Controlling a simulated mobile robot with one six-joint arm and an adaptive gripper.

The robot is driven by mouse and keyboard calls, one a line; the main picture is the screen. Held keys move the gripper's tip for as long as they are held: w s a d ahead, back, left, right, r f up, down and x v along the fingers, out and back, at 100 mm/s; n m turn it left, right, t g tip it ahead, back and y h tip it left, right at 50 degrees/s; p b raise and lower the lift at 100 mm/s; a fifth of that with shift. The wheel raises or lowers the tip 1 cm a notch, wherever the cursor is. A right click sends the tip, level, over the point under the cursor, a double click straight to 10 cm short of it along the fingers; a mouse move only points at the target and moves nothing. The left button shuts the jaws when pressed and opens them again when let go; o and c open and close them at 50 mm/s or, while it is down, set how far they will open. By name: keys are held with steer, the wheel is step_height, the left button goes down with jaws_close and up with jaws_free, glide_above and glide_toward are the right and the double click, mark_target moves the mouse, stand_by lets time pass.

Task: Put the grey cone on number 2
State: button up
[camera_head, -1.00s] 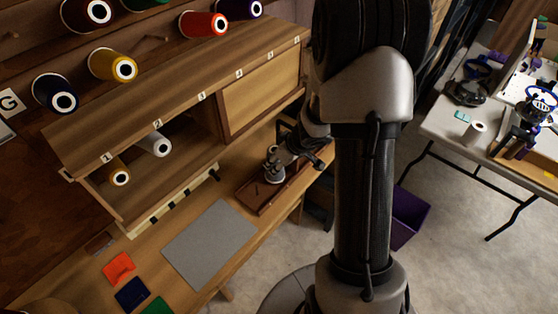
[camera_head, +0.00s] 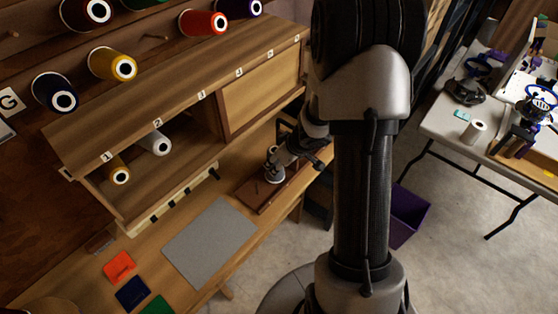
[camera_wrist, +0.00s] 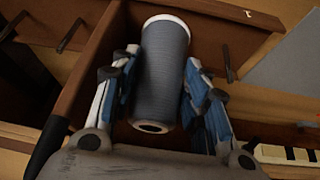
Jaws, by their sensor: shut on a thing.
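A grey cone (camera_wrist: 163,75) with a white rim stands between the two fingers of my gripper (camera_wrist: 160,95) in the wrist view. The fingers touch its sides and are shut on it. In the head view my gripper (camera_head: 275,165) is low over a brown wooden tray (camera_head: 250,197) on the bench, with the cone (camera_head: 274,178) partly hidden by it. The number 2 label (camera_head: 157,123) is on the front edge of the wooden shelf. A pale cone (camera_head: 158,145) sits below that label, and a yellow cone (camera_head: 118,172) sits below number 1.
A grey mat (camera_head: 210,243) lies on the bench left of the tray, with orange (camera_head: 119,266), blue and green squares beyond it. Several coloured cones hang on wall pegs above the shelf. A closed wooden panel (camera_head: 260,92) fills the shelf's right part.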

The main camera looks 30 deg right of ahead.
steer(key=o, duration=1.3)
steer(key=s+d+r+m+t+h, duration=0.1)
steer(key=s+r+m+t+h, duration=0.15)
steer(key=r, duration=1.15)
steer(key=s+d+r+m+t+h, duration=0.1)
steer(key=s+r+h, duration=0.25)
steer(key=r, duration=1.15)
steer(key=s+a+f+g+y, duration=0.1)
steer(key=s+a, duration=0.4)
steer(key=s, duration=0.1)
steer(key=s+a+f+g+y, duration=0.1)
steer(key=s+a+y, duration=0.1)
steer(key=s+a, duration=0.4)
steer(key=s+a+f+g+y, duration=0.1)
steer(key=s+a+g, duration=0.1)
steer(key=s+a, duration=0.3)
steer(key=shift+s+a+f+y, duration=0.15)
steer(key=shift+s+a+y, duration=0.25)
steer(key=shift+s, duration=0.1)
